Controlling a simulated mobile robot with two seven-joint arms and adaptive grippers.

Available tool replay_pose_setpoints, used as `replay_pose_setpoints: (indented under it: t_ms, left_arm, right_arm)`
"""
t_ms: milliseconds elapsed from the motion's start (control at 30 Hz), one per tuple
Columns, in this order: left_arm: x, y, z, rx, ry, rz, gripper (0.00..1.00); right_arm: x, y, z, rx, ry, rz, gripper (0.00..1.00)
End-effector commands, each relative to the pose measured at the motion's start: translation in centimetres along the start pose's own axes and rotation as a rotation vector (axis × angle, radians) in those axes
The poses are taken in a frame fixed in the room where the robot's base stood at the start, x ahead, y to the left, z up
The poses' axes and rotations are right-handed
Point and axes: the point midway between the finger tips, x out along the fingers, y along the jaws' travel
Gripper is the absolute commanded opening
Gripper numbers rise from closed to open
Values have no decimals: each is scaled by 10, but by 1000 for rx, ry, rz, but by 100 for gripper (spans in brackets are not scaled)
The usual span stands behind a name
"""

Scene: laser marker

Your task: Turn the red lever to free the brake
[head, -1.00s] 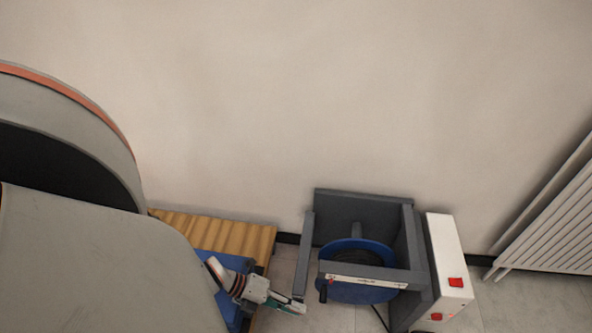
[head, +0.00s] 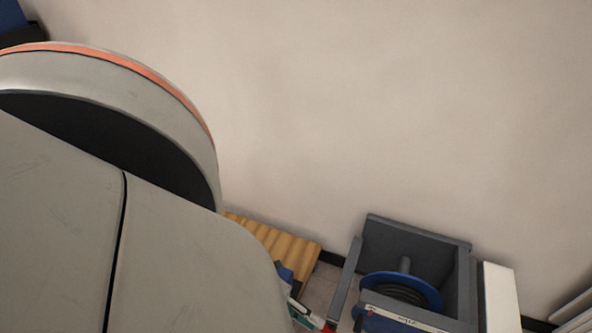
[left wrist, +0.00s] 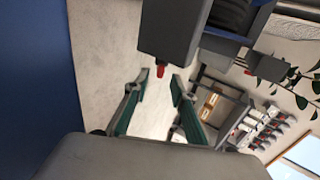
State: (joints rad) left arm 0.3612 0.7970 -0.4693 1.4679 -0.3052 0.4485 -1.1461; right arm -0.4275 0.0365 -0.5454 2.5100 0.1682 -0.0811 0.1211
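A small red lever (left wrist: 160,71) sticks out from the end of a grey beam (left wrist: 170,35) in the left wrist view. My left gripper (left wrist: 156,88) has its two green-padded fingers spread apart. The lever lies just beyond the fingertips, roughly between them, and nothing is held. In the head view my left gripper (head: 310,318) is partly cut off at the bottom edge, beside the grey frame (head: 420,229) that holds a blue spool (head: 430,292). My right gripper is not in view.
A white box (head: 501,300) stands right of the frame. A ribbed tan surface (head: 285,250) lies left of it. In the left wrist view, a shelf with bins (left wrist: 210,102) and a plant (left wrist: 295,80) stand farther off, and a blue surface (left wrist: 35,90) fills the left edge.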

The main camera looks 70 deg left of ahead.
Motion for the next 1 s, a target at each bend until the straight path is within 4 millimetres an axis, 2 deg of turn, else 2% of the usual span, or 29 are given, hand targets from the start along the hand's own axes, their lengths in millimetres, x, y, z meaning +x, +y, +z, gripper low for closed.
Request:
replay_pose_setpoints:
  t_ms: [100, 333, 533, 800, 833, 900, 933, 1000]
  left_arm:
    - [-23, 1, -2, -1, 2, 2, 25]
    - [-53, 0, -1, 0, 1, 0, 25]
    - [-63, -1, -1, 0, 1, -2, 25]
    - [-64, -1, -1, 0, 2, -2, 25]
    - [-64, -1, -1, 0, 1, -2, 30]
    - [-64, -3, 0, 2, 1, -4, 48]
    - [-64, -4, 1, 3, 0, -6, 53]
    - [-63, -11, 5, 9, -4, -15, 53]
  right_arm:
    - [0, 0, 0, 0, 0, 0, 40]
    - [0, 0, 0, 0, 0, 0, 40]
    - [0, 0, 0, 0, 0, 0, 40]
    - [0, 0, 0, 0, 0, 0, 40]
    - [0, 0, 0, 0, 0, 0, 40]
    - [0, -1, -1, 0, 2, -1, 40]
    - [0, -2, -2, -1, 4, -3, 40]
    - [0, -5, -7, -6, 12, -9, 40]
